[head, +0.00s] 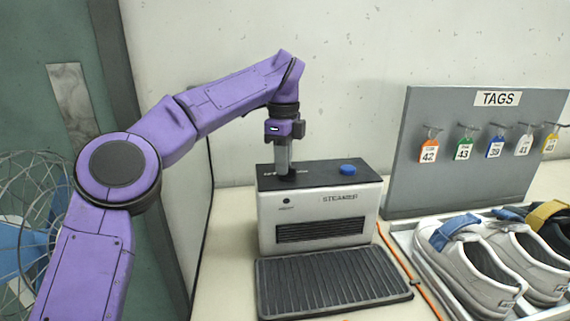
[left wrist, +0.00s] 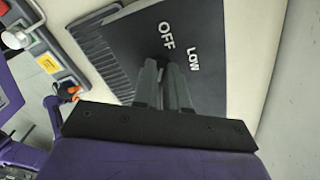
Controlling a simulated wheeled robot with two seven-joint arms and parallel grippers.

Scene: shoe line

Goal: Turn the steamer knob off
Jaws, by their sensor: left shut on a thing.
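The steamer (head: 318,205) is a white box with a black top, labelled STEAMER, standing against the wall. My left gripper (head: 285,172) points straight down onto the left part of its top and is shut. The fingers also show in the left wrist view (left wrist: 165,66), close together over the black top (left wrist: 208,50), where OFF and LOW are printed. The steamer knob is hidden by the fingers, so its pointing direction cannot be told. A blue round button (head: 347,169) sits on the top to the right. My right gripper is not in view.
A ribbed black plate (head: 335,283) lies before the steamer. An orange cable (head: 409,272) runs at its right. A grey TAGS board (head: 455,125) with several hanging tags and a tray of shoes (head: 465,258) are at the right. A wire fan (head: 30,215) stands at the left.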

